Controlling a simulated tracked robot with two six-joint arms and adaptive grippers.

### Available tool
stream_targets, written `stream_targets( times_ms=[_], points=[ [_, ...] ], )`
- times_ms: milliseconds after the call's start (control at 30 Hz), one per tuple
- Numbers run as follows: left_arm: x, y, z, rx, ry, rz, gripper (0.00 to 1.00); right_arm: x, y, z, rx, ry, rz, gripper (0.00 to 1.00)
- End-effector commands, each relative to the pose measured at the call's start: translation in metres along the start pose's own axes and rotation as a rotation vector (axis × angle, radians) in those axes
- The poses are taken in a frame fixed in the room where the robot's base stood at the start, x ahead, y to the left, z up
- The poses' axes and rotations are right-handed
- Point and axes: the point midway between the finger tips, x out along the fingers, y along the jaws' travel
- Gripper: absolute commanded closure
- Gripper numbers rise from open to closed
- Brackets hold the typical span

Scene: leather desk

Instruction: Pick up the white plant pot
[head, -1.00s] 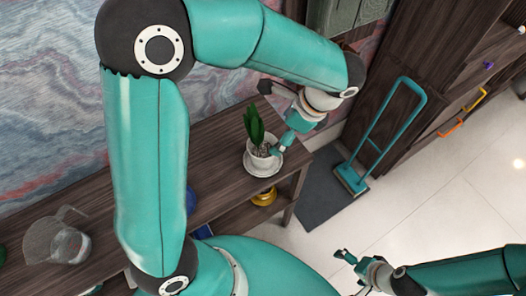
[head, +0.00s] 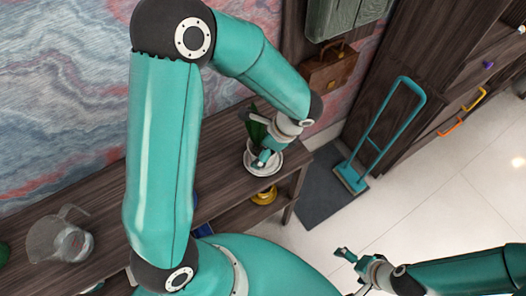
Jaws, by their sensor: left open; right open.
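The white plant pot (head: 249,148) stands on a white saucer (head: 276,170) near the right end of the dark wooden shelf unit. Its green plant (head: 256,128) is partly hidden by my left wrist. My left gripper (head: 262,160) is open at the pot, with its teal fingers over the pot's front and right side. Much of the pot is hidden, and I cannot tell whether the fingers touch it. My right gripper (head: 345,258) is open and empty over the pale floor, away from the shelf.
A glass pitcher (head: 62,238) stands on the shelf top (head: 100,205) at the left. A gold object (head: 264,196) sits on the lower shelf below the pot. A teal-framed trolley (head: 382,138) stands on a dark mat (head: 318,188) to the right. The tiled floor (head: 430,210) is open.

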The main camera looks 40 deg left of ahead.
Motion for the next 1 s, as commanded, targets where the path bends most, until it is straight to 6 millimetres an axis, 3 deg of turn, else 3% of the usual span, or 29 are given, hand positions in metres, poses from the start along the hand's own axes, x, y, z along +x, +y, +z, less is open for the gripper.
stream_targets(
  times_ms=[133, 567, 1000],
  points=[
    [-0.0002, 0.0, 0.0, 0.0, 0.0, 0.0, 0.03, 0.0001, 0.0, 0.0, 0.0, 0.0, 0.0, 0.0],
    [-0.0005, 0.0, 0.0001, 0.0, -0.001, 0.0, 0.74, 0.0001, 0.0, 0.0001, 0.0, 0.0, 0.0, 0.0],
    [-0.0086, -0.0009, 0.0032, -0.002, -0.001, -0.003, 0.75, -0.0003, -0.0001, 0.0, 0.0, 0.0, 0.0, 0.0]
  ],
)
